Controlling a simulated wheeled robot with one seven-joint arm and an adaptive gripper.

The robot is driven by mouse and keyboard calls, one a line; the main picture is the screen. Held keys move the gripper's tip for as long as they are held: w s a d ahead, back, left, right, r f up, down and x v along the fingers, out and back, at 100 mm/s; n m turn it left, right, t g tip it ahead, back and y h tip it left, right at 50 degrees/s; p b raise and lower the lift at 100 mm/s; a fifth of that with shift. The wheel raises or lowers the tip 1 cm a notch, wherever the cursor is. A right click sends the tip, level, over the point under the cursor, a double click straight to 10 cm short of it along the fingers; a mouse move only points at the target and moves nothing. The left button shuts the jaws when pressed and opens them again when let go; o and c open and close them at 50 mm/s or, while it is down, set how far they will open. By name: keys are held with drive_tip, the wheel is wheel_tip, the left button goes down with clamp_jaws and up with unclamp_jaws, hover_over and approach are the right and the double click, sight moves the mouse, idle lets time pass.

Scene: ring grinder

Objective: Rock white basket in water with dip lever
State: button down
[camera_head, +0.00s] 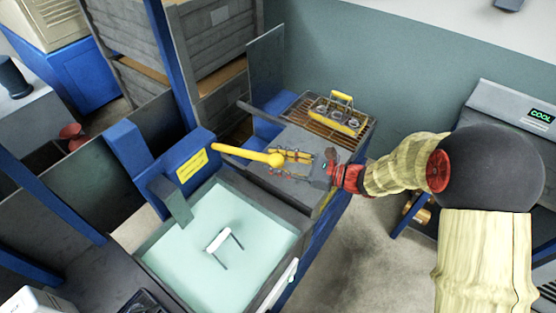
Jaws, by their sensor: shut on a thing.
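The dip lever (240,154) is a yellow bar with a round knob at its right end. It reaches right from a blue housing (180,160) beside the water tank. My gripper (284,163) comes in from the right and is shut on the knob end of the lever. The white basket (218,240) shows as a white handle on thin dark uprights in the middle of the tank. The rest of the basket is hidden under the pale green water (195,272).
A yellow-handled basket (341,97) with round parts stands on a slatted rack (297,110) behind my gripper. Grey panels and a blue post (172,60) stand behind the tank. A machine with a green COOL display (541,117) is at the right.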

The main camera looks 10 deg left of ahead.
drive_tip(key=shift+h, duration=0.8)
drive_tip(key=a+r+p, duration=0.1)
drive_tip(key=r+p, duration=0.1)
drive_tip(key=w+a+r+p, duration=0.1)
drive_tip(key=r+p, duration=0.1)
drive_tip(key=r, duration=0.1)
drive_tip(key=a+r+p, duration=0.2)
drive_tip(key=r+p, duration=0.1)
drive_tip(key=shift+w, duration=0.4)
drive_tip(key=shift+w+a+r, duration=0.15)
drive_tip(key=shift+r, duration=0.1)
drive_tip(key=c, duration=1.7)
unclamp_jaws()
drive_tip(key=o, duration=0.5)
drive_tip(key=shift+f, duration=0.2)
drive_tip(key=shift+c, duration=0.2)
drive_tip(key=v, duration=1.2)
